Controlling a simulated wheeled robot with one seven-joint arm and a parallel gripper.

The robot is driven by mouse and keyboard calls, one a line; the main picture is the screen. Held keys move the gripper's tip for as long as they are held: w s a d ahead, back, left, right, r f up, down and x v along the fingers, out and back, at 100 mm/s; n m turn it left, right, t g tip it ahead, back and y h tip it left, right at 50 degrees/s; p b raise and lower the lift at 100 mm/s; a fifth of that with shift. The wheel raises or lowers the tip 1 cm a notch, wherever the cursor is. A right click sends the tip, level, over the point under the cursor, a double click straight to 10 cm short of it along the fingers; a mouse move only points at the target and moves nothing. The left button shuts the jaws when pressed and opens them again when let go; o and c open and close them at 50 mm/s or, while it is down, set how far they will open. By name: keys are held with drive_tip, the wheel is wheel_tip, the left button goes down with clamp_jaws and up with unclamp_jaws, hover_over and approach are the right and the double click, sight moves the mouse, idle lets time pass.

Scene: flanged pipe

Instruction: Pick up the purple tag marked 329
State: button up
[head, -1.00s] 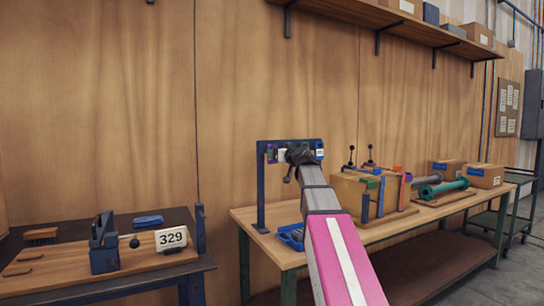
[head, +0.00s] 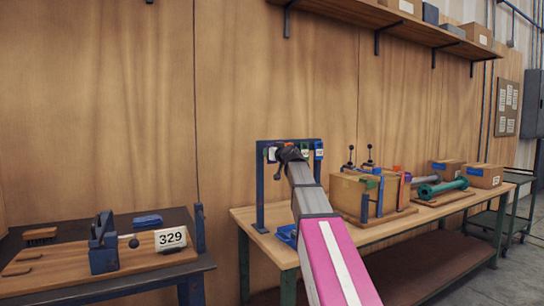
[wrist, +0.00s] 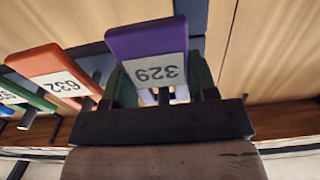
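The purple tag marked 329 (wrist: 150,58) is in the middle of the wrist view, with its white label upside down. In the head view it seems to be the leftmost tag (head: 271,154) on the blue rack (head: 261,190), partly covered by my gripper (head: 287,157). In the wrist view the dark fingers of my gripper (wrist: 160,88) stand apart, one towards each side of the tag, and their tips are partly hidden behind it. I cannot tell whether they touch the tag.
An orange tag marked 632 (wrist: 55,75) hangs close beside the purple one, with a green tag (wrist: 12,93) beyond it. A cardboard box (head: 350,192) and levers (head: 370,155) stand right of the rack.

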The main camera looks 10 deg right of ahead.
drive_tip(key=shift+c, duration=0.7)
drive_tip(key=shift+r, duration=0.15)
